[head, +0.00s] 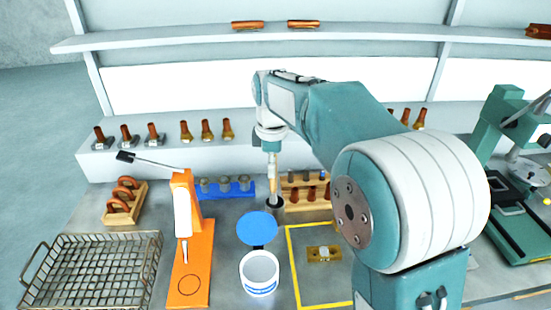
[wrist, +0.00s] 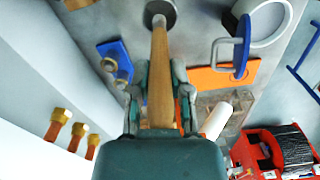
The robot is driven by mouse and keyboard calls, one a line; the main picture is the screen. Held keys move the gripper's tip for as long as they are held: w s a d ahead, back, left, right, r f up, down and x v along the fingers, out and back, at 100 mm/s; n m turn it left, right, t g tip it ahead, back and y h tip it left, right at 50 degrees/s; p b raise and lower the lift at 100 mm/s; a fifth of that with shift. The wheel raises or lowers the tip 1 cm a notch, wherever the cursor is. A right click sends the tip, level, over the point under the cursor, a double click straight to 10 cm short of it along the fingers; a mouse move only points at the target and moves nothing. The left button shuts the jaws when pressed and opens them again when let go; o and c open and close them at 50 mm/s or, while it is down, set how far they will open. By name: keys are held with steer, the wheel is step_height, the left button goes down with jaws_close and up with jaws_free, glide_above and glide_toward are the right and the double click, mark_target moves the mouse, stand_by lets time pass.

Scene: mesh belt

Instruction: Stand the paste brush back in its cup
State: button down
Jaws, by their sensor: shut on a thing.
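The paste brush, with a long wooden handle (head: 272,175), hangs nearly upright below my gripper (head: 271,153). In the wrist view my gripper (wrist: 160,95) has its fingers closed on both sides of the tan handle (wrist: 159,75). The small dark grey cup (head: 275,205) stands on the bench below the brush. In the wrist view the brush's far end overlaps the round grey cup (wrist: 166,9). I cannot tell whether the tip is inside the cup or just above it; the bristles are hidden.
A white pot (head: 259,281) with a raised blue lid (head: 257,228) stands in front. Left are an orange press (head: 196,270), a blue holder (head: 222,191) and a wire basket (head: 90,278). A wooden rack (head: 306,204) stands close right of the cup; a yellow-outlined area (head: 300,282) lies in front.

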mark_target(276, 177)
steer(key=shift+a+f, duration=0.25)
steer(key=shift+f, duration=0.4)
steer(key=shift+d+f, duration=0.65)
steer(key=shift+f, duration=0.4)
steer(key=shift+a+f, duration=0.1)
steer(key=shift+f, duration=0.3)
steer(key=shift+a+f, duration=0.2)
steer(key=shift+a, duration=0.15)
steer(key=shift+c, duration=2.4)
jaws_free()
steer(key=shift+d, duration=0.35)
steer(key=shift+a, duration=0.15)
